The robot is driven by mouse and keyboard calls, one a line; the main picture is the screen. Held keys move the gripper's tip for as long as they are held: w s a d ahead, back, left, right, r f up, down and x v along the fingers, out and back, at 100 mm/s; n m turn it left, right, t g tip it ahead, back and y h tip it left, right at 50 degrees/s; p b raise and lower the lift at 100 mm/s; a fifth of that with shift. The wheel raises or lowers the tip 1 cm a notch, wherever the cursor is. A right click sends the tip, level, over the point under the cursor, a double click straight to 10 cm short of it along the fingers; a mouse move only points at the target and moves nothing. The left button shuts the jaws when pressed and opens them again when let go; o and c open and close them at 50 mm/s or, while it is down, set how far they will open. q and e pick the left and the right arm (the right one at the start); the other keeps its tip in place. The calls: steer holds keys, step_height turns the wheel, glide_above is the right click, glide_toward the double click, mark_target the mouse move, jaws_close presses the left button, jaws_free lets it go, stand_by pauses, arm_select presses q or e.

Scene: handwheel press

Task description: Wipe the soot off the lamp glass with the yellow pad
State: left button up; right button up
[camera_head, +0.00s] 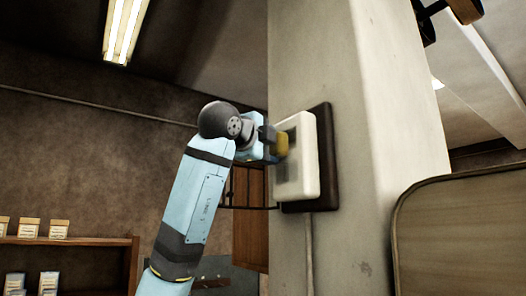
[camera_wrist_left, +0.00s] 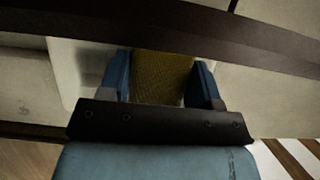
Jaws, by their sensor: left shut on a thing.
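The white lamp glass (camera_head: 308,155) is a rounded box on a dark backing plate (camera_head: 326,160) on the pillar's side. Grey soot patches show on its face, above and below the pad. My left gripper (camera_head: 271,143) is shut on the yellow pad (camera_head: 282,145), held at the middle of the glass face; the pad seems to touch it, though the contact edge is hard to see. In the left wrist view the yellow pad (camera_wrist_left: 161,78) sits between the blue fingers, and a pale part of the lamp glass (camera_wrist_left: 75,65) shows to the left. My right gripper is not in view.
The lamp is on a pale concrete pillar (camera_head: 375,120), with a conduit (camera_head: 309,250) running down below it. A brown rounded panel (camera_head: 460,240) stands at the right. A wooden shelf (camera_head: 100,241) with small boxes is at the lower left. Open room lies left of the pillar.

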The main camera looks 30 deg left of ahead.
mark_target(284, 142)
arm_select(q)
steer(key=shift+s+d, duration=0.2)
steer(key=shift+d, duration=0.35)
steer(key=shift+s+d+f+b, duration=0.1)
steer(key=shift+s+d+b, duration=0.15)
steer(key=shift+d, duration=0.2)
steer(key=shift+s+d+b, duration=0.15)
steer(key=shift+d+b, duration=0.05)
steer(key=shift+d, duration=0.25)
steer(key=shift+s+d, duration=0.25)
steer(key=shift+d, duration=0.35)
steer(key=shift+s+d+b, duration=0.25)
steer(key=shift+d+b, duration=0.2)
steer(key=shift+d, duration=0.2)
steer(key=shift+s+d, duration=0.3)
steer(key=shift+d, duration=0.4)
